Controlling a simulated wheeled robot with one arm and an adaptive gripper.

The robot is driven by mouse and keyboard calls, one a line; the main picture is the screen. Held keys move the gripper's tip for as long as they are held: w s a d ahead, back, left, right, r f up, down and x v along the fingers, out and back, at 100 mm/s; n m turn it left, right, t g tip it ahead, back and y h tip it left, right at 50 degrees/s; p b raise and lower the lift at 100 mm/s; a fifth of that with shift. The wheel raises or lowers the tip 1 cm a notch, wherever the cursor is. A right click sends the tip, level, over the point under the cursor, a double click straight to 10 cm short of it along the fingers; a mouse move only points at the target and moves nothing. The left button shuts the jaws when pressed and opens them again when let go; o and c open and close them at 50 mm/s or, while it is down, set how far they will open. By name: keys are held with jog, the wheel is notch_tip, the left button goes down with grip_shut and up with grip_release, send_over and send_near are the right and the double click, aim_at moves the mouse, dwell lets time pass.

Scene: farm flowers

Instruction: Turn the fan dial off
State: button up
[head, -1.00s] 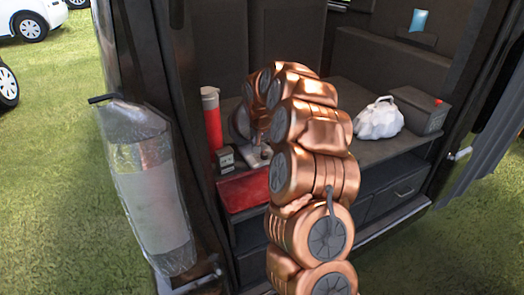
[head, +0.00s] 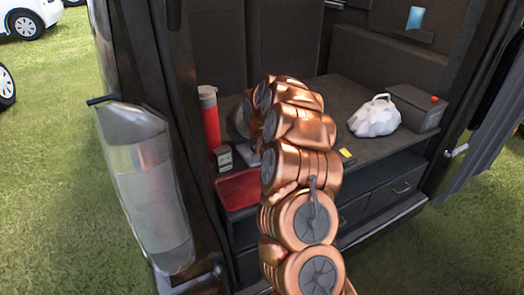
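A grey rounded object (head: 238,122), likely the fan, stands on the dark counter at the left. My copper arm covers most of it. A small light grey part (head: 249,155) shows low beside the arm and may be the fan's base. I cannot make out the dial or its setting. My arm rises in front of the counter and bends over towards the fan. My gripper is hidden behind my own arm links, so its fingers do not show.
A red flask (head: 209,118), a small dark box (head: 223,158) and a red tray (head: 239,188) are left of my arm. A white bag (head: 374,117), a grey box with a red button (head: 416,107) and a yellow item (head: 347,155) are to the right. Dark walls enclose the counter.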

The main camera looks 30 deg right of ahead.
grip_shut()
